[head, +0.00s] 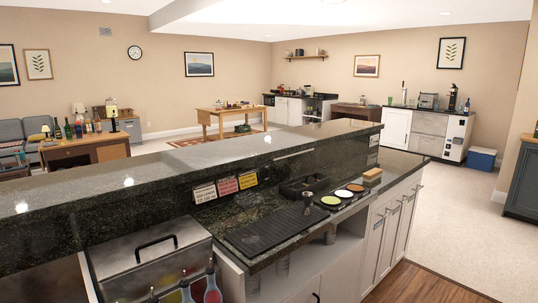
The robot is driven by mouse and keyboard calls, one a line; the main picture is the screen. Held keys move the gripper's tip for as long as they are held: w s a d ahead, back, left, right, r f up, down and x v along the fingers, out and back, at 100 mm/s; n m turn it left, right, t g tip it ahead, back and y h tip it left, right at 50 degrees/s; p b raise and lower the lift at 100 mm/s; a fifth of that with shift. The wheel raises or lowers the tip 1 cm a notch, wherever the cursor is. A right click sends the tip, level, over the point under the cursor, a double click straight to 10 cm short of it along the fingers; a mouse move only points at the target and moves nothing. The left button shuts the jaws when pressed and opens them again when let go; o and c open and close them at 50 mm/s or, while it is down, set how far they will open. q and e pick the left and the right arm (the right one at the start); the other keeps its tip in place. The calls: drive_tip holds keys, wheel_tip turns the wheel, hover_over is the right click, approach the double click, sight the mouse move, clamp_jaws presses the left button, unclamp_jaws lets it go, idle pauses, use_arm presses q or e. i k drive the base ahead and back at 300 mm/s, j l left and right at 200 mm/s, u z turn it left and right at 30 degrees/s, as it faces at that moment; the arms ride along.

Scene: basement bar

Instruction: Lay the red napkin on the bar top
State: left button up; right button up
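The bar top (150,178) is a raised dark granite ledge running from the lower left to the upper right in the head view. Its surface is glossy and looks bare apart from light reflections. I cannot make out a red napkin in this view. A small red card (228,186) is upright on the ledge's inner wall, between a white card (203,193) and a yellow card (248,180). Neither of my grippers shows.
The lower counter (400,163) carries a black mat (265,240), a black caddy (292,189), a metal jigger (308,199), a tray of coloured discs (343,193) and a brown block (373,174). A steel lidded bin (150,255) stands lower left. Open carpet (465,210) lies right.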

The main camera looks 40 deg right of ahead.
sight(219, 159)
drive_tip(key=l+z, duration=0.25)
drive_tip(key=i+l+z, duration=0.3)
drive_tip(key=l+z, duration=0.25)
drive_tip(key=l, duration=0.2)
drive_tip(key=i+l+z, duration=0.25)
drive_tip(key=i+l, duration=0.3)
drive_tip(key=l, duration=0.2)
drive_tip(key=i+l+z, duration=0.1)
drive_tip(key=i+l, duration=0.25)
drive_tip(key=l, duration=0.15)
drive_tip(key=i+l, duration=0.35)
drive_tip(key=l, duration=0.15)
